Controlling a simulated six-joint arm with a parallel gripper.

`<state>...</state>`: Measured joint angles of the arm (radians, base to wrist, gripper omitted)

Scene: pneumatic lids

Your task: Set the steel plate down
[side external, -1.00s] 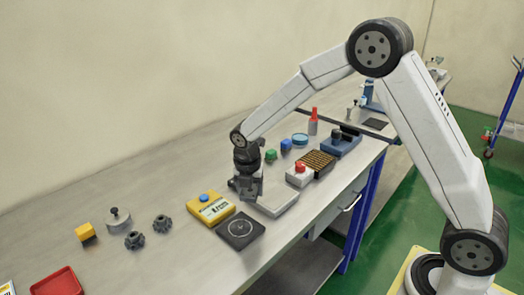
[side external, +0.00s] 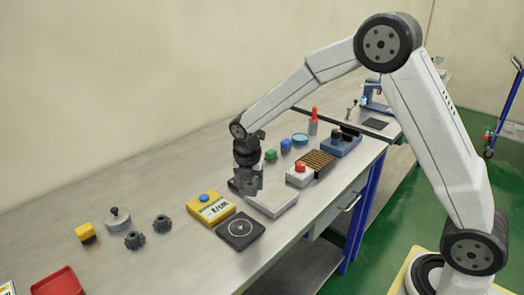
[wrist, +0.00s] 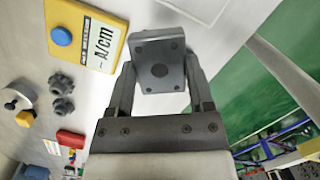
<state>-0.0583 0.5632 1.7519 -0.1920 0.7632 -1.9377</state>
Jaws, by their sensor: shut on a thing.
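The steel plate (wrist: 160,65) is a small grey square with a dark centre hole and small corner holes. In the wrist view it sits between the two fingers of my gripper (wrist: 160,88), which is shut on it. In the side view my gripper (side external: 248,190) hangs over the bench, above the left end of a pale flat tray-like block (side external: 278,204). The plate is hard to make out there against the dark fingers. It appears held above the bench, but the exact gap cannot be told.
Dark gears (side external: 161,224), a knobbed weight (side external: 118,219) and a red tray (side external: 57,283) are further left. A red-buttoned box (side external: 299,173) stands right.

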